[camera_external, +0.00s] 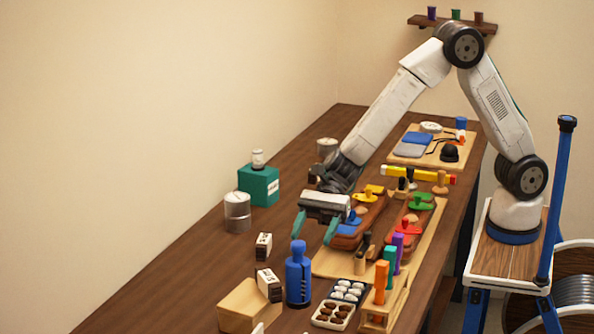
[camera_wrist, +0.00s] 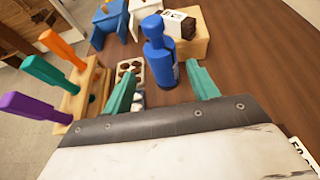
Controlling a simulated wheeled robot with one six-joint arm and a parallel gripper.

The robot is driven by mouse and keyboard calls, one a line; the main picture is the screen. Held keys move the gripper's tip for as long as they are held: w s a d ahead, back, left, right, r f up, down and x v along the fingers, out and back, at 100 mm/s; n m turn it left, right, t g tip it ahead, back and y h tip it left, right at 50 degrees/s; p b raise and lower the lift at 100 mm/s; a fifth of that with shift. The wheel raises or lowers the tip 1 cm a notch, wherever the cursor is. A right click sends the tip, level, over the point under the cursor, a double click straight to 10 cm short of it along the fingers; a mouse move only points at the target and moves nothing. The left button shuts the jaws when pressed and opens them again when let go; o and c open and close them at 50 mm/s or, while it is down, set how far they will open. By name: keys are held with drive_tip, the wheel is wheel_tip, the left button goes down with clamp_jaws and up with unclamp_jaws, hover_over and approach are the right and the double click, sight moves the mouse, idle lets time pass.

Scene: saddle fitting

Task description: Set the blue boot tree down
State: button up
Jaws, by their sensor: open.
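The blue boot tree (camera_external: 298,276) stands upright on the brown table, bottle-shaped with a rounded knob and a dark slotted side. In the wrist view the blue boot tree (camera_wrist: 160,55) shows beyond my fingertips, between the two teal fingers in the picture. My gripper (camera_external: 313,239) is open, behind and slightly above the boot tree in the external view, with nothing held. The open gripper also shows in the wrist view (camera_wrist: 160,80). I see no finger closed on the boot tree; whether a fingertip touches it I cannot tell.
A wooden block (camera_external: 245,305) with a small black-and-white box (camera_external: 269,285) is left of the boot tree. Trays of brown and white pieces (camera_external: 334,315) and a rack (camera_external: 383,308) with coloured handles are right. A can (camera_external: 237,212) and teal box (camera_external: 259,186) stand left. Bare table lies between.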

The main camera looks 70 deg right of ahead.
drive_tip(key=s+d+r+n+h, duration=0.1)
drive_tip(key=s+d+r+n, duration=0.25)
drive_tip(key=d, duration=0.35)
drive_tip(key=s+d+r+n+g+h, duration=0.1)
drive_tip(key=s+d+r+n+h, duration=0.2)
drive_tip(key=d, duration=0.4)
drive_tip(key=s+d+r+n, duration=0.3)
drive_tip(key=d+r+n, duration=0.15)
drive_tip(key=d, duration=0.35)
drive_tip(key=s+d+n+h, duration=0.2)
drive_tip(key=s+d, duration=0.3)
drive_tip(key=d, duration=0.4)
drive_tip(key=s+d+n+t+h, duration=0.1)
drive_tip(key=s+d+h, duration=0.3)
drive_tip(key=d, duration=0.5)
drive_tip(key=s+d+n+t+h, duration=0.1)
drive_tip(key=s+d+n+h, duration=0.2)
drive_tip(key=s+d, duration=0.4)
drive_tip(key=shift+s+d+f+n, duration=0.3)
drive_tip(key=shift+d+n, duration=0.2)
drive_tip(key=shift+d, duration=0.4)
